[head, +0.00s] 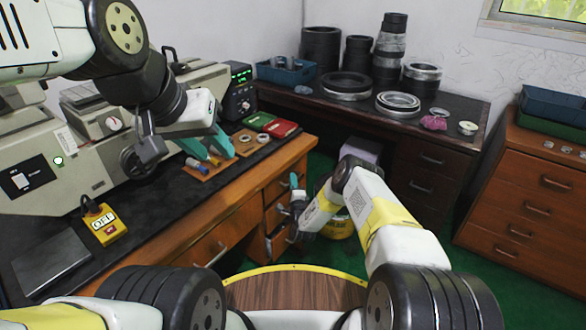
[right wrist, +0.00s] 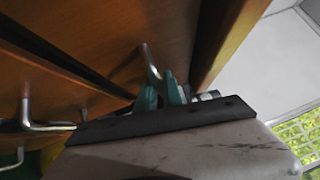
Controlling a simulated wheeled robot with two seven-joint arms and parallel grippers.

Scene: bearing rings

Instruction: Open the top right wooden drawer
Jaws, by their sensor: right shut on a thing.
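The wooden desk (head: 300,150) has a column of drawers at its right end. Its top right drawer (head: 275,187) has an orange-brown front, partly hidden behind my right gripper (head: 296,184). In the right wrist view the teal fingers of this gripper (right wrist: 161,95) are shut on the metal drawer handle (right wrist: 150,62). A dark gap runs along the wood beside the drawer front; I cannot tell how far the drawer stands out. My left gripper (head: 212,150) is open above the desk top, over a small wooden board (head: 198,171) with small parts.
Lower drawers (head: 279,212) with metal handles are below; another handle (right wrist: 28,115) shows in the right wrist view. A yellow bucket (head: 340,228) stands on the green floor close to my right arm. A dark table (head: 455,118) with bearing rings is behind.

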